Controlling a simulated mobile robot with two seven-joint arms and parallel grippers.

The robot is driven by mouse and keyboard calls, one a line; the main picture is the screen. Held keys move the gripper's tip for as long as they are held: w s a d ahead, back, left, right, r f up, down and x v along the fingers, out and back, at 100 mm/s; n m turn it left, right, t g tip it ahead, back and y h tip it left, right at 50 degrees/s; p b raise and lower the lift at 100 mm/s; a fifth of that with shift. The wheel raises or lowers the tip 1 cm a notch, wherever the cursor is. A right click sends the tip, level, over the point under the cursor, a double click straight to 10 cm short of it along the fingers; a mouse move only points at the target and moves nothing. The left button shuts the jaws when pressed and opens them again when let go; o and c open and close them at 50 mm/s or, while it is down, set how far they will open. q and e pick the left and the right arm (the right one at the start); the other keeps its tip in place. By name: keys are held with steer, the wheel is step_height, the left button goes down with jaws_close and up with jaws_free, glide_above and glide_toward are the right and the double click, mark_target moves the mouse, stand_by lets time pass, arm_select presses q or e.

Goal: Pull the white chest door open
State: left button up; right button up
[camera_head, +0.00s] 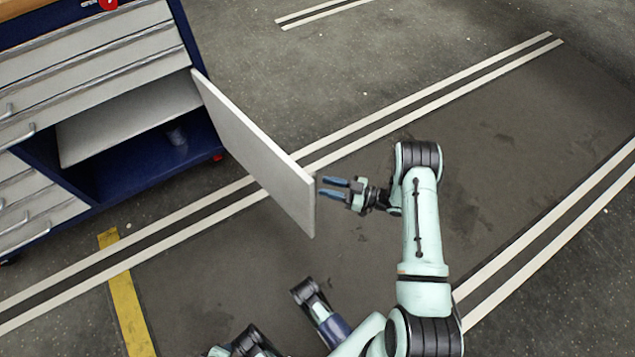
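The white chest door (258,155) stands swung wide open from the blue and grey chest (90,95) at the upper left. Its hinge side is at the chest's right edge, and its free edge points toward the lower right. My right gripper (328,187) is just right of the door's free edge, with its two blue fingers apart and nothing seen between them. The fingertips are close to the door; I cannot tell whether they touch it. Part of my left arm (312,300) shows at the bottom, but I cannot make out its gripper fingers.
The open compartment shows a grey shelf (130,118) and a dark blue floor. Drawers with handles (18,135) lie above and left of it.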

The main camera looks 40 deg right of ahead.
arm_select(q)
steer(key=shift+w+d+r+t+p, duration=0.15)
steer(key=shift+w+r+t+p, duration=0.35)
steer(key=shift+w+r, duration=0.7)
arm_select(e)
steer(key=v, duration=0.8)
arm_select(q)
steer(key=shift+f, duration=0.1)
arm_select(e)
steer(key=shift+s+d, duration=0.1)
